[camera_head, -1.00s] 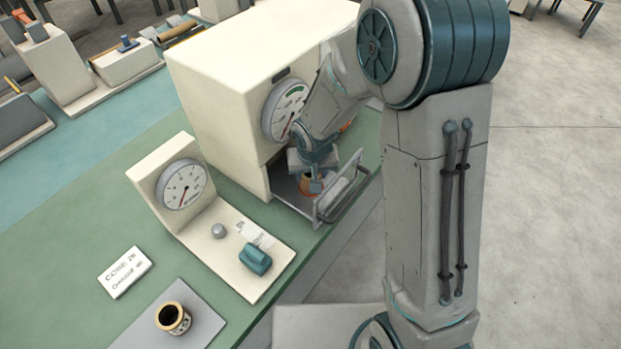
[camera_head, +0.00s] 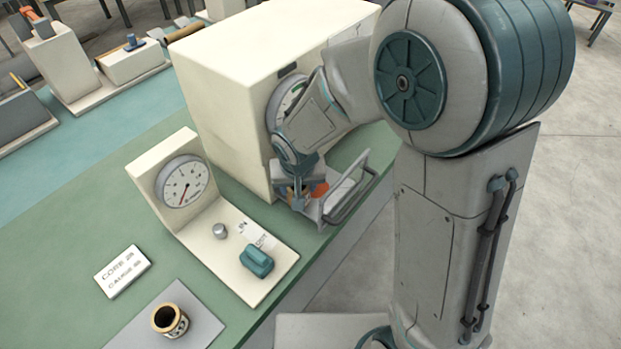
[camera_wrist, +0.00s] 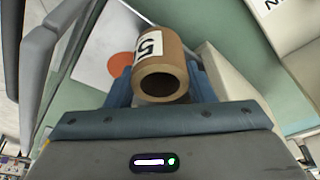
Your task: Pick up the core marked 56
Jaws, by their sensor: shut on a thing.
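A brown hollow core (camera_wrist: 163,62) with a white label is held between the blue fingers of my gripper (camera_wrist: 160,88) in the wrist view. A "5" shows on the label; the rest of the marking is turned out of sight. In the head view my gripper (camera_head: 297,192) is at the front of the big cream machine (camera_head: 225,95), over the left part of its pulled-out tray (camera_head: 333,208). The core is mostly hidden there. An orange-red round spot on the tray (camera_wrist: 121,64) is uncovered beside the core in the wrist view.
Another core (camera_head: 170,320) stands on a grey plate (camera_head: 198,326) at the front left. Beside it are a small sign (camera_head: 122,271) and a dial gauge unit (camera_head: 184,181) with a teal block (camera_head: 257,260). The tray's handle (camera_head: 350,200) sticks out on the right.

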